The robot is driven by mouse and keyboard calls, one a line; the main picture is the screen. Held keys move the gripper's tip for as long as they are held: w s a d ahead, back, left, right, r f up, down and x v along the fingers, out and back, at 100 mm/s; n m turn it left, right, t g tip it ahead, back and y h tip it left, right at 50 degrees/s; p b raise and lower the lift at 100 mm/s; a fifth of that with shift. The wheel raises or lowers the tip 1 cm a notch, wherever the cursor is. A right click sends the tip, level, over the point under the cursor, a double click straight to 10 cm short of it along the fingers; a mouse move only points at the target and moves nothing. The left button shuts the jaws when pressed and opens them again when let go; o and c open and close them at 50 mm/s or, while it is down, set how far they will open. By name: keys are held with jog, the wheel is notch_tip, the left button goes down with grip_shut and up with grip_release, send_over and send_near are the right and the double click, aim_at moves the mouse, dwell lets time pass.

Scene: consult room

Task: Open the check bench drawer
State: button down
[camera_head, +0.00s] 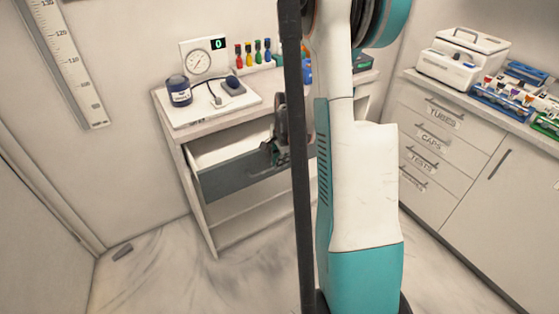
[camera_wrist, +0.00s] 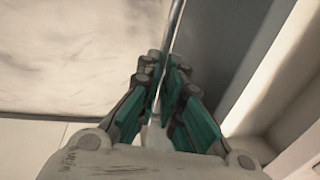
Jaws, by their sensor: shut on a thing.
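The check bench (camera_head: 210,127) stands against the back wall, left of my arm in the head view. Its drawer, with a dark grey front (camera_head: 232,178), is pulled out, and its pale inside shows behind the front. My gripper (camera_head: 277,152) is at the right part of the drawer front, partly hidden by my own dark column. In the wrist view, my gripper (camera_wrist: 163,92) has its teal-padded fingers closed on a thin metal bar, the drawer handle (camera_wrist: 176,27). The right end of the drawer is hidden behind my arm.
A gauge, a dark blue jar (camera_head: 179,91), a blood pressure cuff (camera_head: 231,87) and several coloured bottles stand on the bench top. A cabinet with labelled drawers (camera_head: 430,135) stands at the right. A small dark object (camera_head: 122,251) lies on the floor at left. Floor before the bench is clear.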

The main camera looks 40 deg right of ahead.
jog(key=s, duration=0.2)
jog(key=s+a, duration=0.1)
jog(key=s, duration=0.2)
jog(key=shift+s+a, duration=0.15)
jog(key=shift+s, duration=0.05)
jog(key=c, duration=1.7)
grip_release()
jog(key=shift+w, duration=0.1)
jog(key=shift+r, duration=0.1)
jog(key=r, duration=0.4)
jog(key=s+r, duration=0.1)
jog(key=r, duration=0.2)
jog(key=s+r, duration=0.1)
jog(key=r, duration=0.3)
jog(key=shift+s+a+r, duration=0.1)
jog(key=shift+a+r, duration=0.15)
jog(key=shift+r, duration=0.05)
